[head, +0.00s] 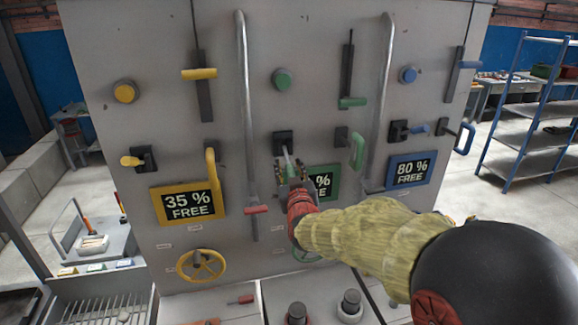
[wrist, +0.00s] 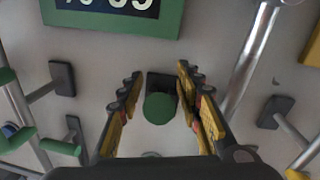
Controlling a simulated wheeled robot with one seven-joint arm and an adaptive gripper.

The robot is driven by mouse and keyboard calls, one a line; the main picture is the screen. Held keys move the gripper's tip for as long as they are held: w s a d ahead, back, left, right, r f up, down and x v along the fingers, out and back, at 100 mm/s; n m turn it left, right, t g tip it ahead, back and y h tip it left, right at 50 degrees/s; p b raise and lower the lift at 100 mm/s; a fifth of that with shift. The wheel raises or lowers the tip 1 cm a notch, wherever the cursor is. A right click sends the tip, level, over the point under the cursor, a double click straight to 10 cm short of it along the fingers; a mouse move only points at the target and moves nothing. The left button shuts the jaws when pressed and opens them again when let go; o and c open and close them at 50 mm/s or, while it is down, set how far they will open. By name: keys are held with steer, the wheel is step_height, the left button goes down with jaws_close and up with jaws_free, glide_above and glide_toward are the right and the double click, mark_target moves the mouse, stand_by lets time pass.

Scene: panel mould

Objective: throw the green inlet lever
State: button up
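The green lever (head: 287,156) sticks out from a dark square base (head: 283,141) on the middle of the grey panel. In the wrist view its round green knob (wrist: 160,108) faces me, with the dark base (wrist: 160,80) behind it. My gripper (head: 291,173) is at this lever in the head view and hides part of it. In the wrist view my gripper (wrist: 160,100) is open, with one finger on each side of the knob and a visible gap at both sides. The green display sign (head: 322,181) is partly hidden behind my gripper.
A green pull handle (head: 357,150) stands out to the right, and a metal pipe (head: 243,100) runs to the left. A yellow lever (head: 131,161) and a blue lever (head: 418,129) sit farther off. A green slider (head: 352,102) is above.

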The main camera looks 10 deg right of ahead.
steer(key=shift+w, duration=0.3)
steer(key=shift+c, duration=0.4)
steer(key=c, duration=0.7)
jaws_close()
